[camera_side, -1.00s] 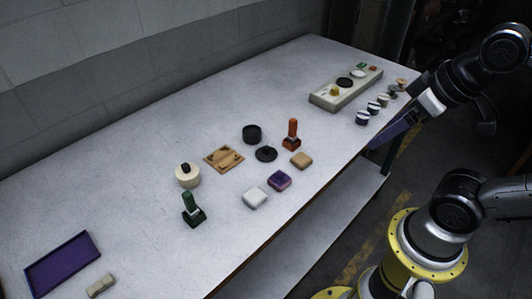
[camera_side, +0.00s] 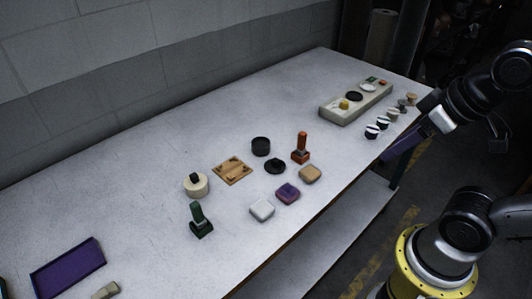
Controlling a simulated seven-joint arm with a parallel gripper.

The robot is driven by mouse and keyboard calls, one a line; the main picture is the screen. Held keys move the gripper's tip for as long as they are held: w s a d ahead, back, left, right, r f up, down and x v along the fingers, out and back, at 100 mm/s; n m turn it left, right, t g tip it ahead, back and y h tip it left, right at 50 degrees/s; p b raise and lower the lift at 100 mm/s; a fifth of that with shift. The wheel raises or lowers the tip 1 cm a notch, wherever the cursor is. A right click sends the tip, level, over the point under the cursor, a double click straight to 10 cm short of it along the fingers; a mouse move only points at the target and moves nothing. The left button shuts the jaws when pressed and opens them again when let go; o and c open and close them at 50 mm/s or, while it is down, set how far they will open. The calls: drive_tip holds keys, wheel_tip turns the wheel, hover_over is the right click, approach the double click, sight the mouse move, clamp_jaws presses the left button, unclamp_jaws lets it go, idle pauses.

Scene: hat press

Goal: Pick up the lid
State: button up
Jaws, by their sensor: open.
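A small black lid (camera_side: 275,166) with a raised knob lies on the white table. A black round pot (camera_side: 261,147) stands just behind it, apart from it. A cream round container (camera_side: 195,185) with a black knob on top stands further left. My gripper (camera_side: 404,148) is at the table's right edge, well away from the lid, with nothing seen in it. It is open, though its fingertips are small and dark here.
Close to the lid are a red-brown stamp (camera_side: 300,149), a tan block (camera_side: 310,174), a purple block (camera_side: 288,193) and a wooden board (camera_side: 232,170). A green stamp (camera_side: 200,221) and white block (camera_side: 262,210) stand nearer. A long tray (camera_side: 335,115) is at the back right.

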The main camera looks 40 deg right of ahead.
idle(0.3)
drive_tip(key=w+r+m, duration=0.6)
drive_tip(key=w+m, duration=0.1)
drive_tip(key=m, duration=0.3)
drive_tip(key=m+g, duration=0.6)
drive_tip(key=m, duration=0.2)
hover_over(275, 160)
wheel_tip(275, 160, down, 21)
drive_tip(key=shift+w+f, duration=0.15)
drive_tip(key=shift+f, duration=0.05)
drive_tip(key=shift+d+f, duration=0.1)
drive_tip(key=shift+f, duration=2.85)
